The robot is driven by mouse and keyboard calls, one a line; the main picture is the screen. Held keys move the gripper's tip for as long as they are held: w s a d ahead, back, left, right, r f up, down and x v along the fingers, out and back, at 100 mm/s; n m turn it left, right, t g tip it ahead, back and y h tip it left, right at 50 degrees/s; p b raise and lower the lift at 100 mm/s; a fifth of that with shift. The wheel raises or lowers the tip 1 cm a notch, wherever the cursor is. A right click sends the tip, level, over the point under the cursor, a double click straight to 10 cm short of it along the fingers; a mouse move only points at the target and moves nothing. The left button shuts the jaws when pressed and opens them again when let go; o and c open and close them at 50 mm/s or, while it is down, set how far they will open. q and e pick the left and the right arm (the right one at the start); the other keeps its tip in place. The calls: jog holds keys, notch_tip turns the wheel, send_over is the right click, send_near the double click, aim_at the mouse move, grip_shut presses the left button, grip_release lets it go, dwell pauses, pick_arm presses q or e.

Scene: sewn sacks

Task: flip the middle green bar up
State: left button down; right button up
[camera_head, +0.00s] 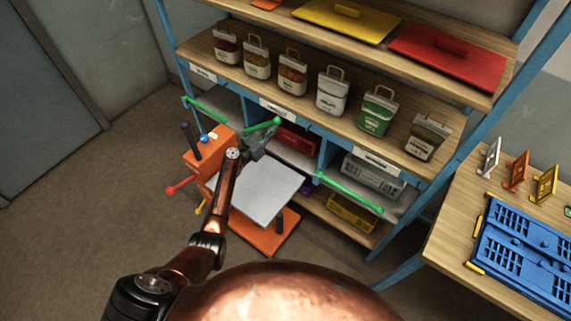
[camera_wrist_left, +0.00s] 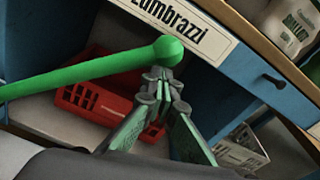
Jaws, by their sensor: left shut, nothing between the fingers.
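The middle green bar (camera_head: 259,128) ends in a round green knob at its right and lies across the front of the middle shelf bay. In the left wrist view the bar (camera_wrist_left: 90,74) runs from the left edge to its knob, tilted slightly up to the right. My left gripper (camera_head: 266,137) is shut and empty at the bar's knob end. In the left wrist view its fingertips (camera_wrist_left: 164,76) sit just below the knob, overlapping its lower edge; I cannot tell whether they touch. My right gripper is not in view.
A left green bar (camera_head: 205,109) and a right green bar (camera_head: 349,193) cross the neighbouring bays. A red crate (camera_head: 297,139) sits behind the middle bar. An orange lift cart with a grey platform (camera_head: 262,190) stands below. Several labelled sacks line the shelf above (camera_head: 310,109).

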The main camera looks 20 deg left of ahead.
pick_arm(q)
jog(key=a+r+n, duration=0.1)
jog(key=w+a+r+p, duration=0.1)
jog(key=a+r, duration=0.1)
jog(key=w+a+r+n+p, duration=0.1)
jog(key=a+r, duration=0.1)
jog(key=shift+a+r+n, duration=0.1)
jog(key=shift+r+n, duration=0.15)
jog(key=shift+n, duration=0.05)
jog(key=w+a+r+n+b, duration=0.1)
jog(key=w+a+r+n, duration=0.1)
jog(key=a, duration=0.5)
jog(key=shift+w+a+r+h, duration=0.3)
jog(key=shift+w+a+r, duration=0.05)
jog(key=shift+r, duration=0.4)
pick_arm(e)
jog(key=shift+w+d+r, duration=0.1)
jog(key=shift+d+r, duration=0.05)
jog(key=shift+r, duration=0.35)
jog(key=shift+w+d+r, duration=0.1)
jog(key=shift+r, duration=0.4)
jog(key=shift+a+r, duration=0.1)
